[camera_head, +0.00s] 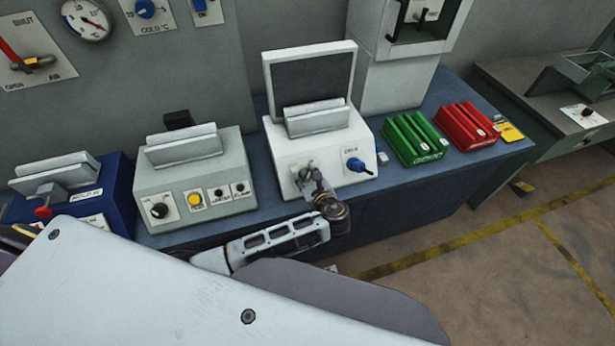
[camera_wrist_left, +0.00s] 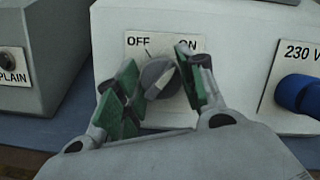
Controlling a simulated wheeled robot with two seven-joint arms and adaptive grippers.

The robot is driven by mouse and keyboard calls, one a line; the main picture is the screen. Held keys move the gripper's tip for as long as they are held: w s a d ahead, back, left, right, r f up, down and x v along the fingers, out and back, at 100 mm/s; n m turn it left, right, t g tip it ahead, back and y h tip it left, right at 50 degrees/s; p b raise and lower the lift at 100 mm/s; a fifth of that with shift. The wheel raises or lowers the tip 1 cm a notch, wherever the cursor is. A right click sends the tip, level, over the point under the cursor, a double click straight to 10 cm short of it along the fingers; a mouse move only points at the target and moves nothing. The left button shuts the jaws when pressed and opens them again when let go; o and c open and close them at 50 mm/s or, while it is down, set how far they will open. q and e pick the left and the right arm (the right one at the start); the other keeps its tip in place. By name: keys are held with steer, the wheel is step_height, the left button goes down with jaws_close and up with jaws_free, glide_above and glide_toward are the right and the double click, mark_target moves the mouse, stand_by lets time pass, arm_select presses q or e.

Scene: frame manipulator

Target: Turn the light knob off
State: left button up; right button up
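The light knob (camera_wrist_left: 160,79) is a grey rotary knob on a white plate marked OFF on the left and ON on the right. Its raised grip slants toward the upper right, on the ON side. My left gripper (camera_wrist_left: 162,82) has its green-padded fingers on either side of the knob, with the knob between them. The fingers look open; whether a pad touches the knob is unclear. In the head view the gripper (camera_head: 312,182) is at the front of the white box (camera_head: 330,178) and partly covers the knob (camera_head: 304,171). My right gripper is out of view.
A blue knob (camera_head: 356,165) is right of the light knob. A grey box (camera_head: 180,180) with a black knob and buttons stands to the left. Green (camera_head: 418,140) and red (camera_head: 467,127) blocks lie to the right on the blue bench (camera_head: 400,195). A dark screen (camera_head: 310,75) rises behind.

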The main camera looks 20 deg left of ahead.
arm_select(q)
steer(key=shift+c, duration=1.4)
steer(key=shift+n, duration=0.5)
steer(key=n+g, duration=0.1)
steer(key=n, duration=0.2)
steer(key=n+g+y, duration=0.1)
steer(key=n, duration=0.2)
steer(key=shift+d, duration=0.1)
steer(key=n+g, duration=0.1)
steer(key=n, duration=0.3)
steer(key=shift+n+g, duration=0.6)
steer(key=shift+n, duration=1.5)
